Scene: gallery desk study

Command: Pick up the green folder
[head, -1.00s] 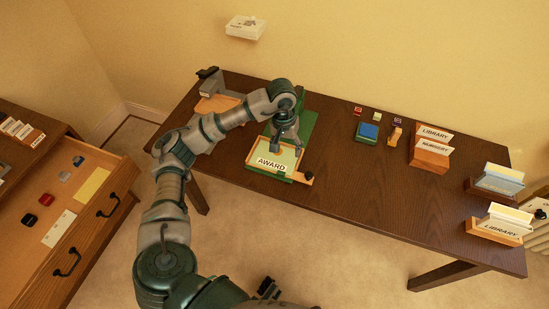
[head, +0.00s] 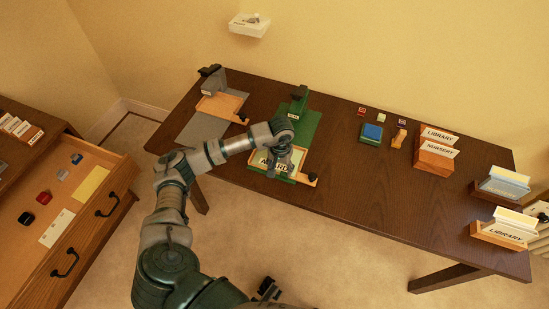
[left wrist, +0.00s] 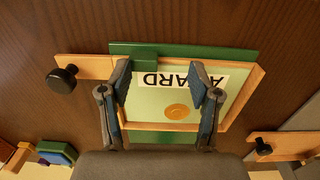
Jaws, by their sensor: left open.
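A pale green folder (left wrist: 160,98) with a white AWARD label and a round gold seal lies in a shallow wooden tray frame on a green base (left wrist: 220,52). In the head view the folder (head: 264,160) is partly hidden by my left gripper (head: 279,168). In the left wrist view my left gripper (left wrist: 163,80) is open, with one finger over the left part of the folder and the other over its right part. Nothing is held between the fingers. I cannot tell whether the fingertips touch the folder. My right gripper is not clearly seen.
A grey-based press (head: 212,85) stands to the left on the desk. Small blocks and a blue stamp pad (head: 372,132) lie right of the green base. Wooden card holders (head: 434,160) stand further right. An open drawer (head: 85,210) is at left. The desk's middle is clear.

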